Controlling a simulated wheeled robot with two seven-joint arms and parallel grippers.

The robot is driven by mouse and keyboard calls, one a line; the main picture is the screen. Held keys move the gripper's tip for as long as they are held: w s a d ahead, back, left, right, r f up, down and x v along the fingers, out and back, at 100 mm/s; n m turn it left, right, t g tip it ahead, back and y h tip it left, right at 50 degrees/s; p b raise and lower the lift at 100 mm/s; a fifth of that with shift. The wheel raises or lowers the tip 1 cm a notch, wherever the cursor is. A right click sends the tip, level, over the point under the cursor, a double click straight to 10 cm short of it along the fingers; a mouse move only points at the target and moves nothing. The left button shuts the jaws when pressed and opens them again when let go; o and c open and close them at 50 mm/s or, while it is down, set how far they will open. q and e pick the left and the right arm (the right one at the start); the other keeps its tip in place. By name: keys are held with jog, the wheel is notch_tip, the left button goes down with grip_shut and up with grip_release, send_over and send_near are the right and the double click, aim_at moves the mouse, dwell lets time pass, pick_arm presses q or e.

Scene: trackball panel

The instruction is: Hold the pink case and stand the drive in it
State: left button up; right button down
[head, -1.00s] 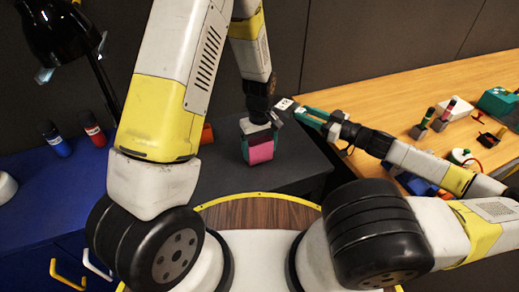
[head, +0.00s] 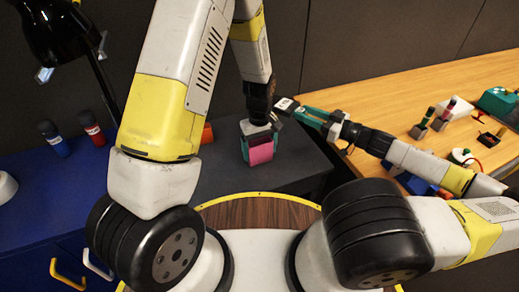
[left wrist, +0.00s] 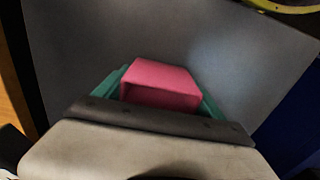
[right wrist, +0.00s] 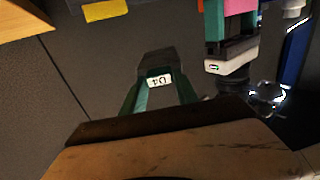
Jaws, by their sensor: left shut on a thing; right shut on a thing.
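The pink case (head: 261,153) stands on the dark grey table, open side up. My left gripper (head: 259,138) is above it, its green fingers shut on the case's sides; the case also shows between them in the left wrist view (left wrist: 160,85). My right gripper (head: 303,112) is shut on the drive (head: 285,103), a small dark block with a white label. It holds the drive in the air, above and to the right of the case. The drive's label shows in the right wrist view (right wrist: 159,80). The inside of the case is mostly hidden.
A wooden table (head: 400,98) at the right carries several small tools and a green box (head: 497,101). An orange object (head: 207,133) is partly hidden behind my left arm. Two bottles (head: 54,138) and a black lamp (head: 62,30) are at the left. The grey table right of the case is clear.

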dwell(0.3)
pick_arm(q)
jog(key=o, duration=1.2)
jog(key=shift+c, duration=0.2)
notch_tip(320, 180, up, 12)
notch_tip(320, 180, up, 6)
dwell(0.7)
jog(key=shift+r, duration=2)
